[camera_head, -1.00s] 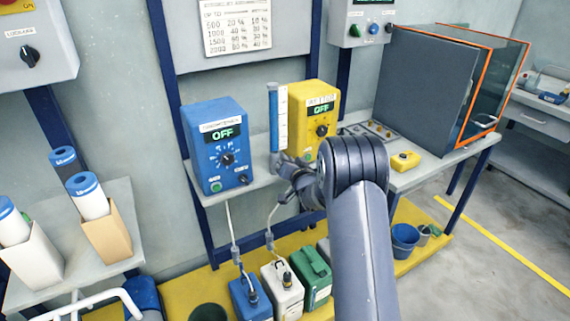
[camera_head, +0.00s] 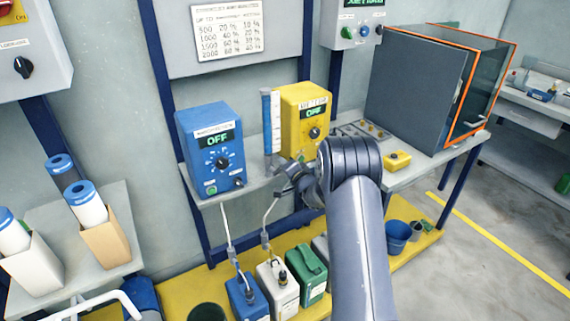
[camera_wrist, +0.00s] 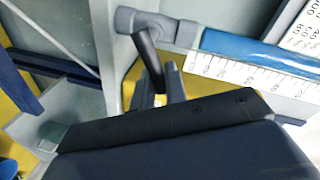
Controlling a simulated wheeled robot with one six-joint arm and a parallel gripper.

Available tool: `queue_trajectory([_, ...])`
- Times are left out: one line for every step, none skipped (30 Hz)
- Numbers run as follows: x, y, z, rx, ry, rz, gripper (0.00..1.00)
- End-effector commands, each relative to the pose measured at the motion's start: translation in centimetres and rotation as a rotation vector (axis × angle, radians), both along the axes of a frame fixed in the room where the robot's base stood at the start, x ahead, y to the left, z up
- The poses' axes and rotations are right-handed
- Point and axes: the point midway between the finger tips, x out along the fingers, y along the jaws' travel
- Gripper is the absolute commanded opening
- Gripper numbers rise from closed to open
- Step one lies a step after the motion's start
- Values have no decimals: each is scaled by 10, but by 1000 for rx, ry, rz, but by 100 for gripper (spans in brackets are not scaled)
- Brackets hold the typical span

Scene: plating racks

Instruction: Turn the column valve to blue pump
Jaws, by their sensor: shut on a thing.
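The blue pump (camera_head: 210,150) and the yellow pump (camera_head: 304,122) stand on the shelf, both displays reading OFF. Between them is the upright clear column (camera_head: 271,122) with blue contents and a white scale. In the wrist view the column (camera_wrist: 240,48) lies sideways across the upper right. Its grey valve body (camera_wrist: 180,33) joins its end, with a dark valve lever (camera_wrist: 148,58) sticking out. My gripper (camera_wrist: 163,88) is shut on the lever's lower end. In the head view my gripper (camera_head: 284,178) is at the column's foot, where my arm partly hides the valve.
A small yellow box (camera_head: 397,160) and a grey cabinet (camera_head: 418,90) with an orange-framed clear door stand to the right. Blue, white and green canisters (camera_head: 313,275) stand on the yellow platform below the shelf. Tubes hang in front of the shelf.

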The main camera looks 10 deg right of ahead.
Motion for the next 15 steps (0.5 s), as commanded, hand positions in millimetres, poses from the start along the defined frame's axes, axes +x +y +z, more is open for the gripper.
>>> queue_trajectory([0,-1,0,4,2,-1,0])
queue_trajectory([0,-1,0,5,2,-1,0])
queue_trajectory([0,-1,0,6,2,-1,0])
queue_trajectory([0,-1,0,6,2,-1,0])
queue_trajectory([0,-1,0,6,2,-1,0])
queue_trajectory([0,-1,0,6,2,-1,0])
queue_trajectory([0,-1,-1,6,2,-1,0])
queue_trajectory([0,-1,-1,6,2,-1,0])
queue_trajectory([0,-1,-1,6,2,-1,0])
queue_trajectory([0,-1,-1,6,2,-1,0])
queue_trajectory([0,-1,-1,6,2,-1,0])
queue_trajectory([0,-1,-1,6,2,-1,15])
queue_trajectory([0,-1,-1,5,2,-1,17])
queue_trajectory([0,-1,-1,5,2,-1,20])
queue_trajectory([0,-1,-1,5,2,-1,23])
